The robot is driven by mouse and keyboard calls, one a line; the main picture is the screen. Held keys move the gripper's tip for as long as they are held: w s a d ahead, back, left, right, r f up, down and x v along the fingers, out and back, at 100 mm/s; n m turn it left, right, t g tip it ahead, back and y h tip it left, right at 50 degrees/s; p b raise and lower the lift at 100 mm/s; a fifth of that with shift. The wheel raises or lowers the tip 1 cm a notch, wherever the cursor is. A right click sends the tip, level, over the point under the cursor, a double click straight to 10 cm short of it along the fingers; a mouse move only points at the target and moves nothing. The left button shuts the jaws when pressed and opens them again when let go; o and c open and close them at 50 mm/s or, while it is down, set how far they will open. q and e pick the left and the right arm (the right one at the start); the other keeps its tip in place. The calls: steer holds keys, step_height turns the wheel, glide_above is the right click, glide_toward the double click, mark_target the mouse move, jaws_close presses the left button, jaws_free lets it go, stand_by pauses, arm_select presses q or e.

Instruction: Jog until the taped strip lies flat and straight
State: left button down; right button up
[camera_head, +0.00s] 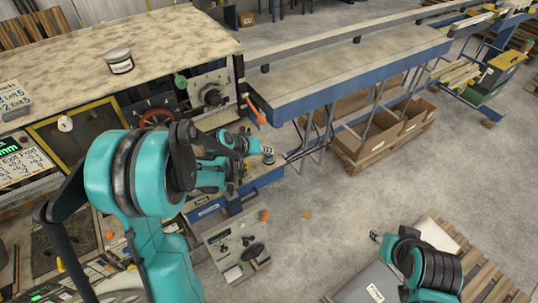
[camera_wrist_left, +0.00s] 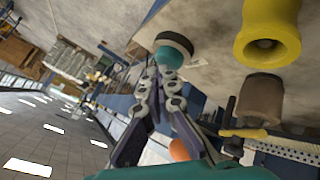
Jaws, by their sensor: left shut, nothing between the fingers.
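My left gripper (camera_head: 268,155) is in front of the machine's blue lower part in the head view. In the left wrist view, its fingers (camera_wrist_left: 160,75) are closed together and empty. Their tips are close to a round teal button (camera_wrist_left: 170,56) with a dark collar; I cannot tell whether they touch it. A yellow knob (camera_wrist_left: 268,35) and a brownish knob (camera_wrist_left: 260,98) are to the right. I cannot make out a taped strip. My right arm (camera_head: 430,268) shows at the lower right of the head view; its finger state is not clear.
A control panel (camera_head: 235,245) stands below my left gripper. A long blue-edged table (camera_head: 340,75) runs behind.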

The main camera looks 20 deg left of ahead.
mark_target(267, 158)
arm_select(q)
steer(key=shift+r+p, duration=0.3)
steer(key=shift+r, duration=0.35)
step_height(267, 158, up, 5)
steer(key=p, duration=0.3)
stand_by(0.5)
steer(key=shift+s+d+f, duration=0.1)
steer(key=shift+s+f, duration=0.1)
steer(key=shift+s, duration=0.05)
steer(key=s+d+f+m+y+b, duration=0.1)
steer(key=s+f+y+b, duration=0.1)
steer(key=s+f+b, duration=0.6)
steer(key=s+d+f+m+y+b, duration=0.1)
steer(key=s+f+m+y+b, duration=0.1)
steer(key=s+f+b, duration=0.7)
steer(key=s+b, duration=0.6)
steer(key=s, duration=0.1)
steer(key=shift+s+d+g+b, duration=0.2)
steer(key=shift+d+g+b, duration=0.1)
steer(key=shift+g, duration=0.1)
